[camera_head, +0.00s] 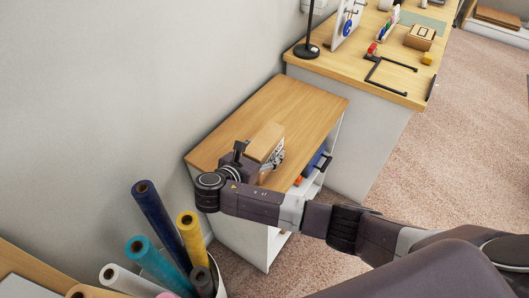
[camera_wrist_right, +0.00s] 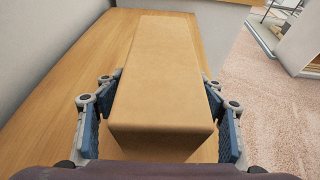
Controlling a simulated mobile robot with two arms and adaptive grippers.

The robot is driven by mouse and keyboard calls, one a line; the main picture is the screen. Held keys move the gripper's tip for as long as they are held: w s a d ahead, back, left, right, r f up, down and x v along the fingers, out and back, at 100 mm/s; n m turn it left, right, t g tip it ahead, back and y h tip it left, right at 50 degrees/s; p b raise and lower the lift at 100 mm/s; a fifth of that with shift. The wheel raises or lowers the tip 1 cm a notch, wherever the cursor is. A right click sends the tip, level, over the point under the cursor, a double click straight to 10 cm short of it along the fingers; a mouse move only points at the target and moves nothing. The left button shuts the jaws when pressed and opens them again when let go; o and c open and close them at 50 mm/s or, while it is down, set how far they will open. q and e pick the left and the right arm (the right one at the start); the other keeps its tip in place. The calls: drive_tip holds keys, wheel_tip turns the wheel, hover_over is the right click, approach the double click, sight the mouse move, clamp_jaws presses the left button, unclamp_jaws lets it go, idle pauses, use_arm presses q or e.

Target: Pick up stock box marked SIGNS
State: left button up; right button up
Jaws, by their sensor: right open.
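A tan cardboard stock box (camera_head: 265,141) stands on the wooden top of a small cabinet (camera_head: 305,103). No SIGNS marking is legible on it in either view. My right gripper (camera_head: 270,163) is at the box, partly hidden by my wrist and the box. In the right wrist view the box (camera_wrist_right: 162,85) lies lengthwise between the open fingers of my right gripper (camera_wrist_right: 160,112), one finger on each side. Narrow gaps seem to show between finger pads and box. My left gripper is not in view.
Several coloured rolls (camera_head: 160,225) stand upright in a bin at the lower left. A blue object (camera_head: 317,163) sits in the cabinet's open side. A higher bench (camera_head: 350,62) with a lamp base (camera_head: 306,51) and a black frame (camera_head: 385,72) stands behind. The wall is close on the left.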

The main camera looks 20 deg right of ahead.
drive_tip(key=c, duration=1.7)
drive_tip(key=shift+c, duration=0.2)
